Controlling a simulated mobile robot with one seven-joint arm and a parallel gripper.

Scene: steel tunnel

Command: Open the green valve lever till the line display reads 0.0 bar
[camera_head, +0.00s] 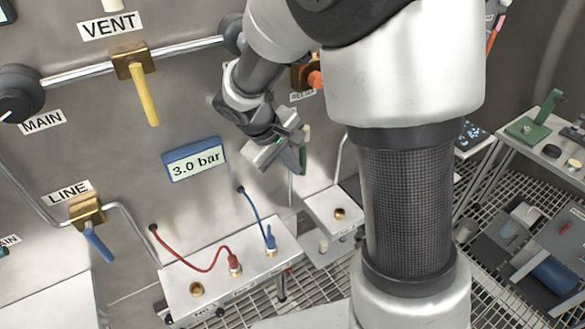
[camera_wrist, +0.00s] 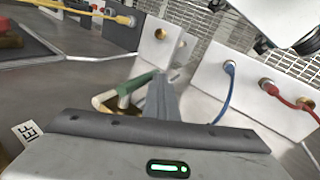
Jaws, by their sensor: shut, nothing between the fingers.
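The green valve lever (camera_head: 302,158) shows just right of my gripper (camera_head: 268,153) in the head view, partly hidden by it. In the wrist view the green lever (camera_wrist: 137,84) runs close along the left side of my shut fingers (camera_wrist: 163,92), by a brass fitting (camera_wrist: 106,101). My fingers hold nothing; whether they touch the lever cannot be told. The line display (camera_head: 194,160) on the wall reads 3.0 bar.
A yellow lever (camera_head: 145,95) hangs under VENT and a blue lever (camera_head: 98,242) under LINE. A white box (camera_head: 215,282) with red and blue cables stands below my gripper. Benches with loose parts, including a green clamp (camera_head: 530,128), stand at the right.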

